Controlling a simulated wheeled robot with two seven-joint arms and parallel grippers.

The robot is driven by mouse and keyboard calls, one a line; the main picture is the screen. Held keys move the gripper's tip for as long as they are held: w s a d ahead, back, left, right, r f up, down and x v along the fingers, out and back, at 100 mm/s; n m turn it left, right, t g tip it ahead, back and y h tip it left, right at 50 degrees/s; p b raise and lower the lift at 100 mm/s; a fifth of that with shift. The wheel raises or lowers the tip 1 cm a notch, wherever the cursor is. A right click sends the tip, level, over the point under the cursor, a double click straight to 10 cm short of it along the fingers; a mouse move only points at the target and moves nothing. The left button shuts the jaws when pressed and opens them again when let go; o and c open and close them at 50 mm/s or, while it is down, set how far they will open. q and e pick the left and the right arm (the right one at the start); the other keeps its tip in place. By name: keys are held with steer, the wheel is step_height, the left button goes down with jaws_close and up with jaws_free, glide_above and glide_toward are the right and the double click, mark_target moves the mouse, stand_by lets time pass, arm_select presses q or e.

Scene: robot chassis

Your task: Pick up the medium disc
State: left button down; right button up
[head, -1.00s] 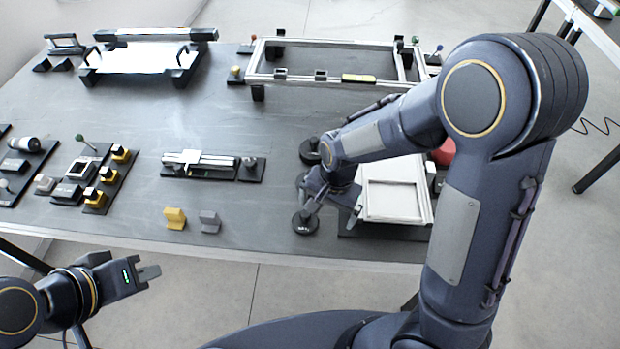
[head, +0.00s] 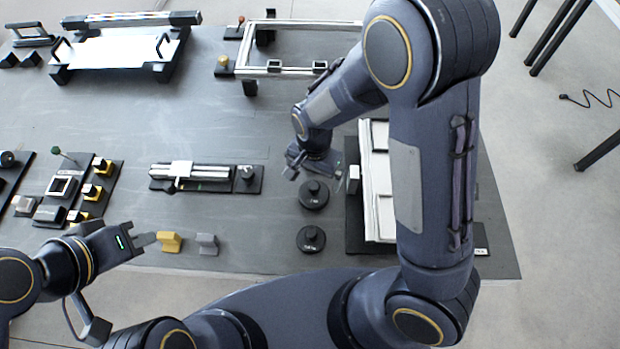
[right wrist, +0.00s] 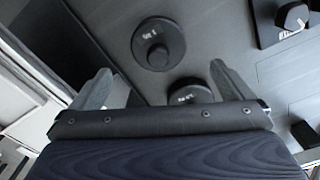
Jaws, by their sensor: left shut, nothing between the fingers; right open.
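Two round black discs with raised knobs and small white labels lie on the dark table in the head view: a front disc (head: 311,240) and one behind it (head: 314,195). In the right wrist view one disc (right wrist: 158,43) shows whole; another (right wrist: 190,94) is partly covered by my gripper. I cannot read which is medium. My right gripper (head: 316,174) is open and empty just behind the rear visible disc; its two fingers (right wrist: 160,74) also show in the wrist view. A third disc seen earlier is hidden by my right arm. My left gripper (head: 148,239) is shut and empty near the front table edge.
A white-framed tray (head: 378,210) on a black base stands close right of the discs. A slider fixture (head: 205,172) lies to their left. A yellow block (head: 169,241) and a grey block (head: 207,243) sit at the front edge. A metal frame (head: 285,72) stands behind.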

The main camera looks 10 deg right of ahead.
mark_target(314, 185)
step_height(314, 185, down, 8)
steer(key=shift+s+r+p, duration=0.15)
steer(key=shift+r+p, duration=0.05)
steer(key=shift+p, duration=0.4)
steer(key=shift+r, duration=0.1)
steer(key=c, duration=1.8)
